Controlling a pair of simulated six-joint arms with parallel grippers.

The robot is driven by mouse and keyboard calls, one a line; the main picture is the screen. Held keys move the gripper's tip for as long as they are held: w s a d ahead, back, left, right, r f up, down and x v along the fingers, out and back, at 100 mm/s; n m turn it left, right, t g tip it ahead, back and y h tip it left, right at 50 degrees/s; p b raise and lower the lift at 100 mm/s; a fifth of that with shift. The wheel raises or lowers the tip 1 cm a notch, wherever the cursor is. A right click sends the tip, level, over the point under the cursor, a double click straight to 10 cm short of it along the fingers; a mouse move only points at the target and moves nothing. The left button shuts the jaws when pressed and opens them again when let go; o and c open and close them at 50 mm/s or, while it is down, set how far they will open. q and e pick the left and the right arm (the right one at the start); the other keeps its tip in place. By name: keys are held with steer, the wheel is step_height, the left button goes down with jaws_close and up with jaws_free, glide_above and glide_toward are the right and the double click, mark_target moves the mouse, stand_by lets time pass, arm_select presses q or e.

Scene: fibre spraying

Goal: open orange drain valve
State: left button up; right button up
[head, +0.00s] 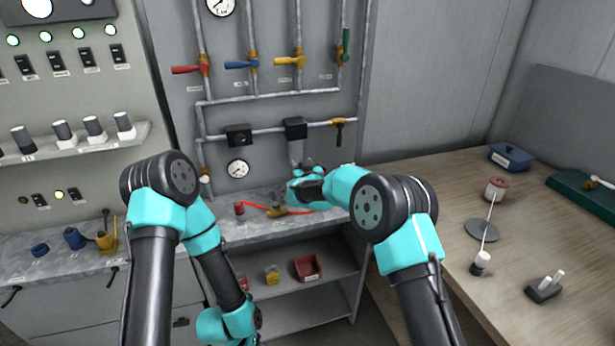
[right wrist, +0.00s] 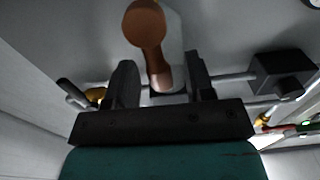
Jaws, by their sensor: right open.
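An orange-brown lever with a rounded end (right wrist: 146,28) shows close up in the right wrist view. Its narrow end reaches down between the two dark fingers of my right gripper (right wrist: 160,85). The gripper is open, with a finger on either side of the lever; I cannot tell whether either touches it. In the head view my right gripper (head: 306,172) is in front of the panel, below a black box on the lower pipe. The lever is not clear there, hidden around the gripper. My left arm bends down at the lower left, and its fingers do not show.
Black boxes (head: 239,135) and a yellow valve with a black handle (head: 339,124) sit on the lower pipe. Red, blue, yellow and green handles are above. A red hose (head: 254,205) lies on the metal counter (head: 255,228). A wooden bench (head: 430,175) stands at right.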

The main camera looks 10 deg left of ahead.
steer(key=v, duration=1.7)
steer(key=shift+s, duration=0.15)
steer(key=s+d+f+m+g+h, duration=0.2)
steer(key=s+d+f+g, duration=0.15)
steer(key=d+f, duration=0.65)
steer(key=s+d+f+m+g+h, duration=0.1)
steer(key=s+d+f+g+h, duration=0.3)
steer(key=d+f, duration=0.6)
steer(key=s+d+f+m+g, duration=0.1)
steer(key=s+d+f+g, duration=0.1)
steer(key=s, duration=0.6)
steer(key=s+d+f+m+g+y, duration=0.1)
steer(key=s+d+f+g, duration=0.2)
steer(key=s, duration=0.6)
steer(key=s+d+f+m+g, duration=0.2)
steer(key=s+d+f, duration=0.4)
steer(key=s+f, duration=0.1)
steer(key=shift+s+d+f+g+y, duration=0.15)
steer(key=shift+s+f+g+y, duration=0.25)
steer(key=shift+s, duration=0.5)
